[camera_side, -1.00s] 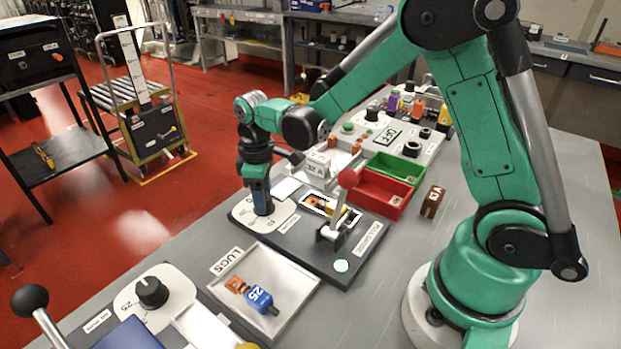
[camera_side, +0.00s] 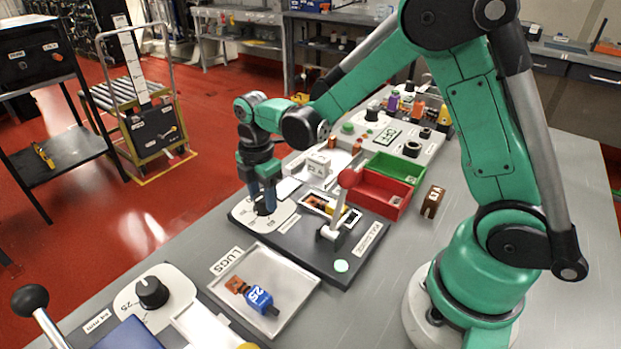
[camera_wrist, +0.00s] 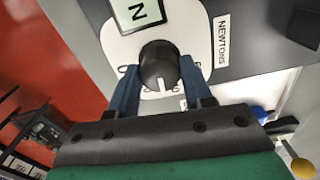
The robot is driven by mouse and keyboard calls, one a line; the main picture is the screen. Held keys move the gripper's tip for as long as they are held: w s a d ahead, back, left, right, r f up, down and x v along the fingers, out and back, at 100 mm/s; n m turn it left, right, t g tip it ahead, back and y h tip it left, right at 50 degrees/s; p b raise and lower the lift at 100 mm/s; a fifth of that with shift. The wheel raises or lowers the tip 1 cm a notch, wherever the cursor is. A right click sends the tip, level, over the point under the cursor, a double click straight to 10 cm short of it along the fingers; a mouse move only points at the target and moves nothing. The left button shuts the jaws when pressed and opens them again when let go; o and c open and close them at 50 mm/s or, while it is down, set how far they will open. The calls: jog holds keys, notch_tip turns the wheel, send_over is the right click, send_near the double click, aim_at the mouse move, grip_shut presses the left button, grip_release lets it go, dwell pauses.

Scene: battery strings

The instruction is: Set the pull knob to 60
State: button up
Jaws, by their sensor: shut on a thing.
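The pull knob (camera_wrist: 158,64) is a round black knob on a white dial plate (camera_wrist: 113,45), on a dark panel with a NEWTONS label (camera_wrist: 222,40). Its white pointer line faces toward my gripper in the wrist view. My gripper (camera_wrist: 160,80) is shut on the knob, with a blue finger on each side. In the side view my gripper (camera_side: 265,203) reaches down onto the dial plate (camera_side: 244,214), and its fingers hide much of the knob. Dial numbers are partly covered and too small to read surely. A display (camera_wrist: 140,12) beside the dial shows part of an N.
On the same panel a red-ball lever (camera_side: 347,178) stands right of the knob. A LUGS tray (camera_side: 229,292) holds a blue and orange lug in front. Red (camera_side: 372,190) and green (camera_side: 395,166) bins stand behind. Another black knob (camera_side: 151,292) sits front left.

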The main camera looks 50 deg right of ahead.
aim_at(263, 196)
jog(key=shift+n, duration=0.3)
jog(key=n, duration=0.5)
jog(key=shift+n, duration=0.3)
jog(key=n, duration=0.5)
jog(key=shift+n, duration=0.4)
jog(key=shift+n, duration=0.5)
jog(key=o, duration=1)
jog(key=shift+o, duration=0.2)
jog(key=shift+r, duration=1.75)
